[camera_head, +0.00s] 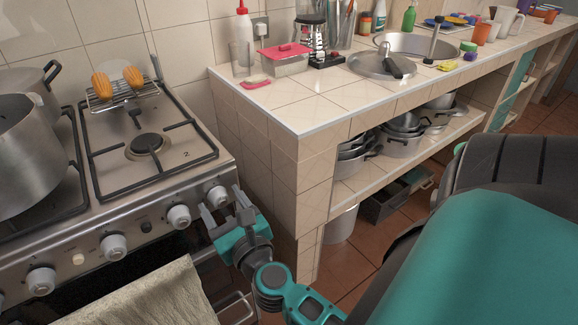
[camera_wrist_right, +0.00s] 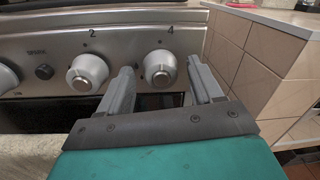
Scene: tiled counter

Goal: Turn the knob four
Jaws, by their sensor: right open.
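Knob four (camera_head: 217,196) is the rightmost silver-white knob on the stove's front panel. In the wrist view the fingers (camera_wrist_right: 160,66) lie left and right of the knob, with a gap on each side. No contact is visible. My left gripper is not in view.
Knob two (camera_wrist_right: 87,73) is close to the left finger. A towel (camera_head: 150,295) hangs on the oven front. The tiled counter side (camera_head: 255,165) stands just right of the stove. A large pot (camera_head: 25,155) is on the left burners.

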